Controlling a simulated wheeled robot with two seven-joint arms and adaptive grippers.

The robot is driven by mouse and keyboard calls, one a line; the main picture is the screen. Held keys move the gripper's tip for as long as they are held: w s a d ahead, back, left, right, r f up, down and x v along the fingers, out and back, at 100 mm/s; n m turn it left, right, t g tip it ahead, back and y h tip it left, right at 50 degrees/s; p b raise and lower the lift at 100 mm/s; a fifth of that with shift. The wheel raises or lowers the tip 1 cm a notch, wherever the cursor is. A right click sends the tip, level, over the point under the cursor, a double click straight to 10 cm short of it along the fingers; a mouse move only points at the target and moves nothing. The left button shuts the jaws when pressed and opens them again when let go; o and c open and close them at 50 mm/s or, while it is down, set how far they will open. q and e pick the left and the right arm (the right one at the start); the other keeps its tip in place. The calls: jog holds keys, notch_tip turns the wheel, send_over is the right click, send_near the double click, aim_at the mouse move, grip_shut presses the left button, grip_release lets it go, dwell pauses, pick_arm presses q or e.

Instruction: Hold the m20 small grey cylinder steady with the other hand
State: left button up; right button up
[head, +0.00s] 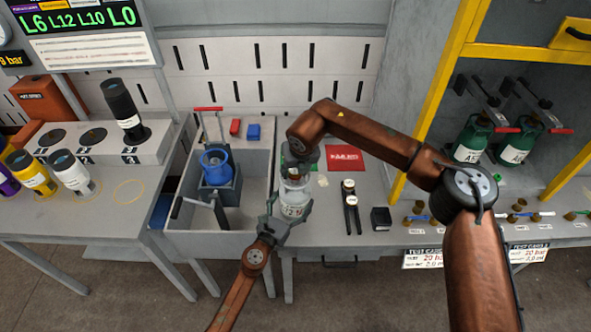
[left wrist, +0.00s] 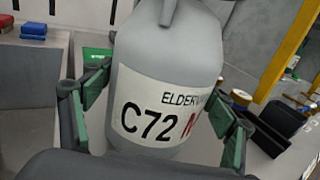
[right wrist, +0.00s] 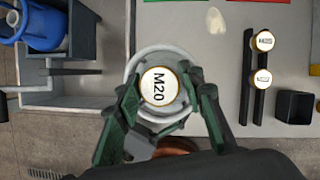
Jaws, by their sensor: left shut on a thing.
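The grey cylinder (head: 294,193) stands upright at the right side of the grey bin. In the left wrist view the cylinder (left wrist: 165,75) shows a white label reading C72. My left gripper (head: 287,217) is shut on its body, with green-padded fingers (left wrist: 158,112) on both sides. My right gripper (head: 300,155) is above the cylinder's top. In the right wrist view a round white cap marked M20 (right wrist: 158,87) sits over the cylinder's top, between my right fingers (right wrist: 162,92). Whether those fingers touch the cap is unclear. The valve is hidden under the cap and gripper.
Green cylinders (head: 468,140) stand behind the yellow frame (head: 440,90).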

jog(key=shift+c, duration=0.6)
jog(key=c, duration=0.9)
jog(key=o, duration=1.3)
jog(key=shift+c, duration=0.2)
jog(key=shift+r, duration=0.15)
jog(key=shift+r, duration=1.1)
jog(key=n+y, duration=0.1)
jog(key=n, duration=0.2)
jog(key=n+g+y, duration=0.1)
jog(key=n, duration=0.2)
jog(key=shift+f, duration=0.1)
jog(key=shift+f, duration=1.25)
